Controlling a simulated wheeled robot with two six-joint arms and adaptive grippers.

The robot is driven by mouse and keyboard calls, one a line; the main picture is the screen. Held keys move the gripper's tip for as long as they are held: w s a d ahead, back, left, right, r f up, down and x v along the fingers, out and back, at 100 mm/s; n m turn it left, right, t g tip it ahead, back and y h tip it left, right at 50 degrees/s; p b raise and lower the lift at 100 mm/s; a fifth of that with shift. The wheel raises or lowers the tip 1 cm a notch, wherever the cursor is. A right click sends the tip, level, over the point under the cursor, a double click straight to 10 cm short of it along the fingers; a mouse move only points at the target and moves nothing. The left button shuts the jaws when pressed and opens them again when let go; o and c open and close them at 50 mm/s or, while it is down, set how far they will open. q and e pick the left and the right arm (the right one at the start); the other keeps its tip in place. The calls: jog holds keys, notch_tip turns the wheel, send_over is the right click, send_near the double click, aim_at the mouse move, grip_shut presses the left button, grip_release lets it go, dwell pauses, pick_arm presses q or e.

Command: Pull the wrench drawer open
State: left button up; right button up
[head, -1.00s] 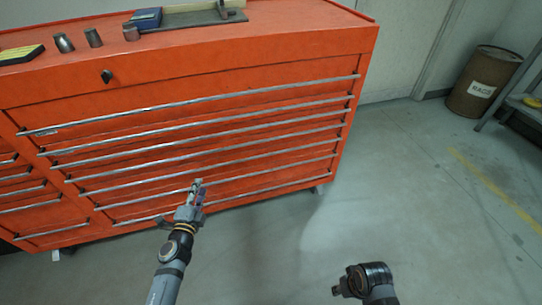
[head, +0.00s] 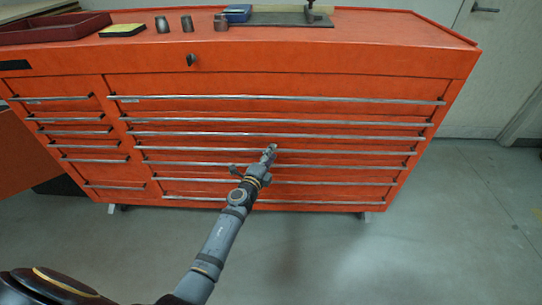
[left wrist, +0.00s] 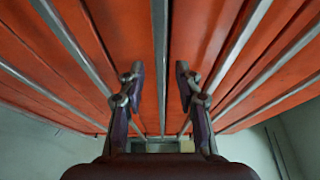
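The orange tool cabinet (head: 320,60) has a wide column of drawers with long silver handle bars, all looking shut. I cannot tell which is the wrench drawer; no readable label shows. My left gripper (head: 270,150) is in front of a middle drawer handle (head: 350,151) of the wide column. In the left wrist view the left gripper (left wrist: 160,78) is open, its two fingers apart. A silver handle bar (left wrist: 160,45) lines up with the gap between them, with neither finger seen touching it. My right gripper is out of view.
A narrower drawer column (head: 75,110) is on the left. On the cabinet top stand a dark red tray (head: 55,30), a yellow-and-black block (head: 122,30), several small metal sockets (head: 187,23) and a blue box (head: 237,13). The floor (head: 320,260) in front is clear.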

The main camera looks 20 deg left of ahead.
pick_arm(q)
jog(key=shift+c, duration=0.3)
grip_shut()
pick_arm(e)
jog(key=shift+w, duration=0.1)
pick_arm(q)
jog(key=shift+s, duration=0.1)
